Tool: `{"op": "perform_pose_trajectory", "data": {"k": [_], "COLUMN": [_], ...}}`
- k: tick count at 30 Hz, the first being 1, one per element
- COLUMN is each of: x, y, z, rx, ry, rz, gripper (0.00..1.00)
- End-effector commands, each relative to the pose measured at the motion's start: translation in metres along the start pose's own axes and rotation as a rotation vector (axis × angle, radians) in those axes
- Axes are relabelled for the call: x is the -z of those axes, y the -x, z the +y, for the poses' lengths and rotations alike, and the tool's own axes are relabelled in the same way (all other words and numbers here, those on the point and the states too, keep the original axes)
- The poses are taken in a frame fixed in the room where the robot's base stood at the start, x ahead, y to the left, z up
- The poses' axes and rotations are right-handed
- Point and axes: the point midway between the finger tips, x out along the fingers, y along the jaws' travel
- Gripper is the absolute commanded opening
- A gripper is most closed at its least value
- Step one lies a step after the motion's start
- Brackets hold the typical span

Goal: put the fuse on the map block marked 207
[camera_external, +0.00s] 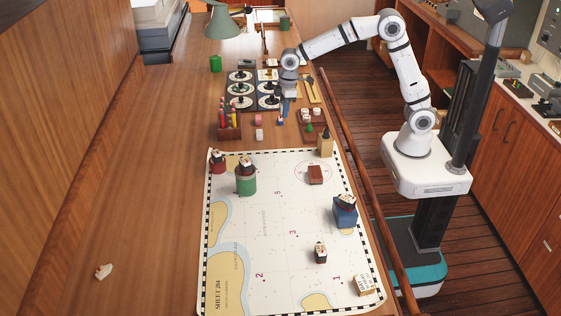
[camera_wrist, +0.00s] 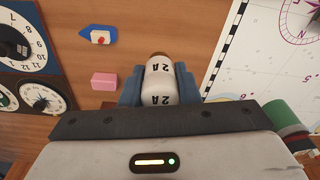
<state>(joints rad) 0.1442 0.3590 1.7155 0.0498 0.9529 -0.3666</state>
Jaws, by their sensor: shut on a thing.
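The fuse (camera_wrist: 160,84) is a white cylinder marked 2A with a brown end. In the wrist view my gripper (camera_wrist: 159,90) is shut on it, with a blue finger on each side. In the external view my gripper (camera_external: 285,109) is over the desk, between the dials and the chart; the fuse is hard to make out there. A white block with dark print (camera_external: 364,285) lies at the chart's near right corner. A blue block (camera_external: 345,214) and a red-brown block (camera_external: 315,175) also stand on the chart. I cannot read 207 on any block.
The chart (camera_external: 265,255) also holds a green cylinder (camera_external: 246,184) with a dark-and-white piece on top and a small dark block (camera_external: 320,254). A pen box (camera_external: 229,131), pink block (camera_wrist: 104,81) and blue boat (camera_wrist: 98,35) are near my gripper. The desk's left side is largely clear.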

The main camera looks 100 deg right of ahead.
Motion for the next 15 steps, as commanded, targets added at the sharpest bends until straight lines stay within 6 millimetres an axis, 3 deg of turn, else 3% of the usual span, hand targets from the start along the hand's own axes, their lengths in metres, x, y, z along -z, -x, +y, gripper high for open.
{"op": "perform_pose_trajectory", "data": {"k": [3, 10, 15], "x": [0.002, 0.011, 0.054], "y": [0.011, 0.017, 0.022], "z": [0.0, -0.008, -0.05], "rx": [0.0, 0.002, 0.013], "ry": [0.0, 0.018, 0.107], "rz": [0.001, 0.0, 0.0], "gripper": [0.06, 0.06, 0.06]}}
